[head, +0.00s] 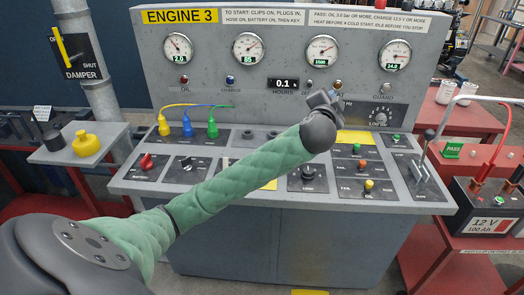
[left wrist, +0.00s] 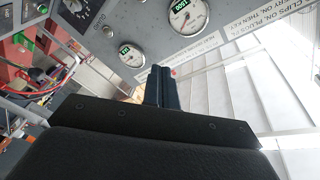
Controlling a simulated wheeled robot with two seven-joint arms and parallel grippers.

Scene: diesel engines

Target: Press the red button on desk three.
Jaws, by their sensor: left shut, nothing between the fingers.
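Desk three is a grey console (head: 272,197) marked ENGINE 3. A small red-orange button (head: 363,163) sits on its right side, between a green button (head: 356,148) and a yellow one (head: 369,185). A red knob (head: 146,162) is at the desk's left. My left gripper (head: 322,98) is shut and empty, in front of the upright gauge panel, above and left of the red-orange button and apart from it. In the left wrist view its closed fingers (left wrist: 158,86) point toward the panel; the red-orange button cannot be made out there. My right gripper is out of view.
Four-dial gauge panel (head: 280,70) rises behind the desk. Three coloured plugs (head: 187,126) with cables stand at the left. A 12 V battery (head: 488,207) with red leads and a green PASS block (head: 452,149) are at the right. A lever (head: 427,152) stands near the desk's right edge.

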